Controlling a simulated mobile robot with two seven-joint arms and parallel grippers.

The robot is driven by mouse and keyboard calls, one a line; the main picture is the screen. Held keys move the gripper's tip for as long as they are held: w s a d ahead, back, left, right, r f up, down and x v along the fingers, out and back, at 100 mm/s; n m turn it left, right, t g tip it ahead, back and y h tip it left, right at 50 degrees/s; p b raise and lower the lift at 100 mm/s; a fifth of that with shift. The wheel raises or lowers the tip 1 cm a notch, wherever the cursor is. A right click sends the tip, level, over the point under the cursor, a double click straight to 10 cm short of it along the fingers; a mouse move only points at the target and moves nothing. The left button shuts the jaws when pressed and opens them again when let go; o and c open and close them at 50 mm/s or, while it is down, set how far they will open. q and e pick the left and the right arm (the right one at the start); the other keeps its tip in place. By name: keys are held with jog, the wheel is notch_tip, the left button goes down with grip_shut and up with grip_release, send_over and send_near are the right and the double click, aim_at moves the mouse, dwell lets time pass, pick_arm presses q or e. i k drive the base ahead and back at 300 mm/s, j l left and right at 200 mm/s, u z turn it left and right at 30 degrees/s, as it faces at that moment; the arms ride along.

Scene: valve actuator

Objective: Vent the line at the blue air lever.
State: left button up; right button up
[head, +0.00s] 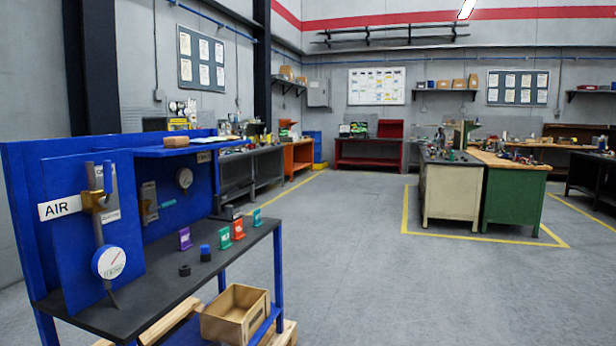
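The blue air lever (112,181) stands upright on a brass valve (93,201) at the left. The valve sits on a grey vertical pipe (99,232) in front of a blue panel. A white AIR sign (60,207) is left of the valve. A round white gauge (109,262) is on the pipe below it, its needle slanting up and right. Small white labels are above and below the valve, partly hidden and too small to read surely. Neither of my grippers is in view.
The dark bench top (150,290) holds purple, green and red tagged pieces and small black and blue parts. A second gauge (184,178) and a teal-handled valve (166,204) are farther along. A wooden crate (236,314) sits below. Open floor (380,280) lies right.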

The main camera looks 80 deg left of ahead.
aim_at(104, 202)
jog(key=k+l+u, duration=0.1)
jog(key=u, duration=3.45)
jog(key=i+l+u, duration=0.25)
jog(key=i+l, duration=0.15)
jog(key=l, duration=0.15)
jog(key=i+l+u, duration=0.15)
jog(key=l, duration=0.2)
jog(key=i+l+u, duration=0.15)
jog(key=l, duration=0.15)
jog(key=i+l+u, duration=0.15)
jog(key=l, duration=0.2)
jog(key=i+l+u, duration=0.1)
jog(key=l, duration=0.25)
